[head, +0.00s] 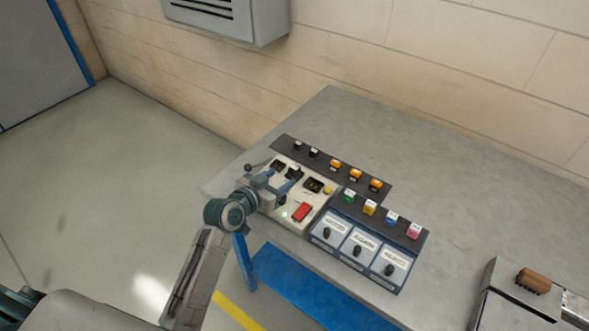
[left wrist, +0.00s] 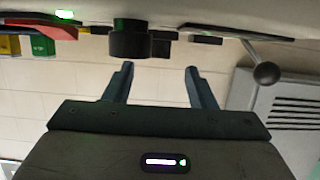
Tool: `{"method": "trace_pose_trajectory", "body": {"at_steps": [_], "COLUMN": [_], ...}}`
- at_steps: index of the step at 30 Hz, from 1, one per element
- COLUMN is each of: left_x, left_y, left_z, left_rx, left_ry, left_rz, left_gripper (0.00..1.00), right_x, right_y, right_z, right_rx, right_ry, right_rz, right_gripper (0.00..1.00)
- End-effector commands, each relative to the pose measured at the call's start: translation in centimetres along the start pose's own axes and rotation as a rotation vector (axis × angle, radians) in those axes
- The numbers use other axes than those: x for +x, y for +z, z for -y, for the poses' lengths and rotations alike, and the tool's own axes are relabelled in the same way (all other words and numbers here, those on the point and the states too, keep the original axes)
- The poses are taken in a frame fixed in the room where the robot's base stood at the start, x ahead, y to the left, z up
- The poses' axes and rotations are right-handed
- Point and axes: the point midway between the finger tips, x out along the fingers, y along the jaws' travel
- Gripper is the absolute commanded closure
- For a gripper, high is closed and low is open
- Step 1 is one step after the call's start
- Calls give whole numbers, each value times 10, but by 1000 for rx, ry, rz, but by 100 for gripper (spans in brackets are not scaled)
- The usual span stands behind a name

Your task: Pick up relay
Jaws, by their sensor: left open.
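No part is clearly marked as the relay. Small black blocks with pale tops (head: 314,153) and several orange blocks (head: 355,175) stand on the dark strip at the back of the bench. My left gripper (head: 283,181) is open over the white control panel (head: 277,211). In the left wrist view, its two fingers (left wrist: 160,86) are apart with nothing held between them. A black round part (left wrist: 129,40) and a smaller black block (left wrist: 163,44) show beyond the fingertips. The gripper partly hides the panel in the head view. My right gripper is not in view.
A red switch (head: 302,212) and a ball-ended lever (left wrist: 266,73) are close to the gripper. Green, yellow, blue and pink blocks (head: 369,207) stand above a blue knob panel (head: 360,247). A brown ribbed part (head: 533,281) lies at the right. The bench's back right is clear.

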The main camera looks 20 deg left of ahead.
Motion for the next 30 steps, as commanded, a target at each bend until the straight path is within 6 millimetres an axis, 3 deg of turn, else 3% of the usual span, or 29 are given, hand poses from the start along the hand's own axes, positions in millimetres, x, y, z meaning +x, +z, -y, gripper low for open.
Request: {"method": "trace_pose_trajectory", "body": {"at_steps": [8, 16, 26, 30], "left_x": [22, 57, 64, 64], "left_y": [-6, -8, -6, -6], "left_z": [0, 0, 0, 0], "left_rx": [-1, -1, 0, 0], "left_ry": [0, 1, 0, 0], "left_rz": [0, 1, 1, 1], "left_gripper": [49, 49, 49, 75], "right_x": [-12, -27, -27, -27], "right_y": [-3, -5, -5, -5], "right_z": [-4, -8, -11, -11], "right_rx": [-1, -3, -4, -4], "right_ry": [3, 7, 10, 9], "right_rz": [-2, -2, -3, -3], "right_gripper": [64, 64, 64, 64]}}
